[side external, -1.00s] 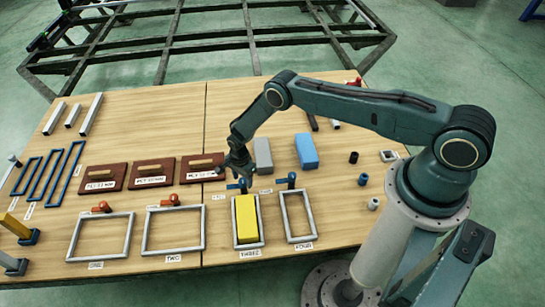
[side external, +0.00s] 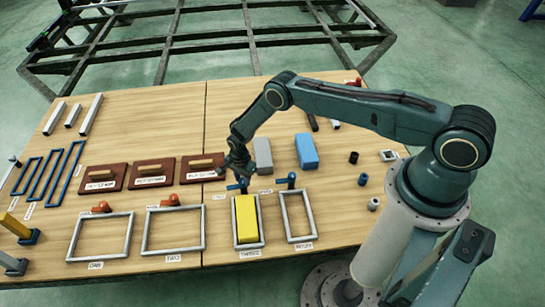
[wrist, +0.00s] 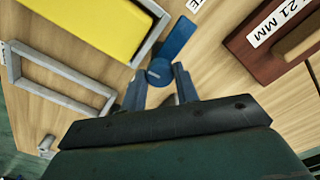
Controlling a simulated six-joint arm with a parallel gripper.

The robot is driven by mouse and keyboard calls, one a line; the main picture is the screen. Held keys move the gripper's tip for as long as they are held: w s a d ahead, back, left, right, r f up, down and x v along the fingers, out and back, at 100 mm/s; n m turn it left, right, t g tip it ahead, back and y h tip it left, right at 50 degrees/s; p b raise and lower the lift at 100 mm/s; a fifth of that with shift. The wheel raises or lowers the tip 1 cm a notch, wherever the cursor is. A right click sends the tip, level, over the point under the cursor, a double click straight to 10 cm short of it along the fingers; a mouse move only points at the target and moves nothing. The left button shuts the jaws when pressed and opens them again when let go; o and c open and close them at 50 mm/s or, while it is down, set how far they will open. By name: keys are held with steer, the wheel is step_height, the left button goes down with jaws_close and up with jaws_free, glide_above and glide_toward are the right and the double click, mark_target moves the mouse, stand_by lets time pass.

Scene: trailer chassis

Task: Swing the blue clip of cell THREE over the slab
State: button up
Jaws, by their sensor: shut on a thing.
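The yellow slab (side external: 246,218) lies inside the grey frame of cell THREE (side external: 236,243). In the wrist view the slab (wrist: 95,25) is at the upper left. The blue clip (side external: 236,187) is at the far edge of that frame. In the wrist view the clip's flat arm (wrist: 178,38) points up and right from its round pivot, beside the frame corner and off the slab. My gripper (wrist: 159,80) is shut on the blue clip near its pivot, one finger on each side. In the side view my gripper (side external: 238,176) hides part of the clip.
Cell FOUR's empty frame (side external: 298,217), with its own blue clip (side external: 291,179), is to the right. Empty frames ONE (side external: 101,237) and TWO (side external: 174,231) have orange clips. Brown boards (side external: 203,167) lie behind; a grey block (side external: 263,155) and blue block (side external: 306,151) are behind to the right.

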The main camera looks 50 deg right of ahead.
mark_target(243, 180)
steer(key=n, duration=1.3)
steer(key=shift+n, duration=2)
steer(key=o, duration=1)
steer(key=shift+c, duration=0.2)
steer(key=shift+r, duration=0.15)
step_height(243, 180, up, 14)
steer(key=shift+f, duration=0.25)
